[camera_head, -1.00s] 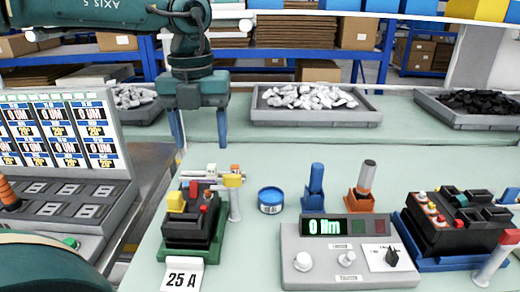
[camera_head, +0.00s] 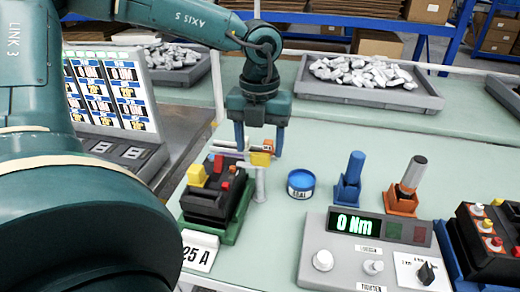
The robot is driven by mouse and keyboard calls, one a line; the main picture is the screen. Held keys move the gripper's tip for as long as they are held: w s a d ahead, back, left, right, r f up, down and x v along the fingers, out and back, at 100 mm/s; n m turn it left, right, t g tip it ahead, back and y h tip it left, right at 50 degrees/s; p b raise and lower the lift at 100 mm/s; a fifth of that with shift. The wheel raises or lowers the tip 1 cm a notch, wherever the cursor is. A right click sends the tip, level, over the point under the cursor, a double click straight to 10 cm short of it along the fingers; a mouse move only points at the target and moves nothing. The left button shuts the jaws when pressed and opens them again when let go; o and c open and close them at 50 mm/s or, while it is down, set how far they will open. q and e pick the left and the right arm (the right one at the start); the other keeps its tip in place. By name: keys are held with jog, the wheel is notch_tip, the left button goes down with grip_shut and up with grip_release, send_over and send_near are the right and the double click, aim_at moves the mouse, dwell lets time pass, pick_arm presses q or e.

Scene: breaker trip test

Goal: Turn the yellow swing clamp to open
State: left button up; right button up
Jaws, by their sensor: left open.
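The yellow swing clamp (camera_head: 261,159) sits on top of a pale upright post (camera_head: 260,186) beside a black breaker (camera_head: 212,197) on a green base. A small orange block (camera_head: 267,146) shows just above the clamp. My left gripper (camera_head: 260,149) points down with its two blue fingers spread, one to each side of the clamp in the picture. I cannot tell whether either finger touches it. The breaker carries yellow and red parts and has a "25 A" card (camera_head: 199,252) in front. My right gripper is not in view.
A blue seal tin (camera_head: 301,184) stands close right of the post. Blue (camera_head: 349,178) and orange (camera_head: 405,188) tool holders and a "0 Nm" console (camera_head: 355,250) are farther right. A tray of pale pieces (camera_head: 440,100) lies behind. A display panel (camera_head: 110,90) stands left.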

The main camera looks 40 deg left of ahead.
aim_at(253, 161)
pick_arm(q)
jog(key=shift+f, duration=1.2)
jog(key=shift+c, duration=0.4)
jog(key=c, duration=0.9)
